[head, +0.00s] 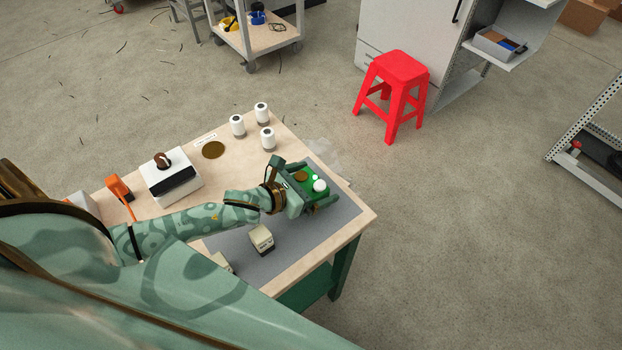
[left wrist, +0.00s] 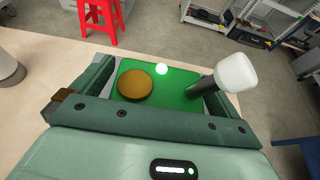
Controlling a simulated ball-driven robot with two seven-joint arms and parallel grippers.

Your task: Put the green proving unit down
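The green proving unit (head: 311,183) has a brass disc and white round parts on it. It is over the grey mat (head: 338,211) near the table's right end; I cannot tell whether it touches the mat. My left gripper (head: 318,192) has its fingers on both sides of the unit. In the left wrist view the proving unit (left wrist: 180,95) sits between the two fingers of the gripper (left wrist: 160,95), which look closed against its sides. Its underside is hidden. My right gripper is not in view.
A cream block (head: 262,239) stands on the mat in front of my left forearm. Several white cylinders (head: 268,139), a brass disc (head: 213,150) and a white box (head: 172,180) are on the wooden table (head: 362,217). A red stool (head: 398,75) stands beyond.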

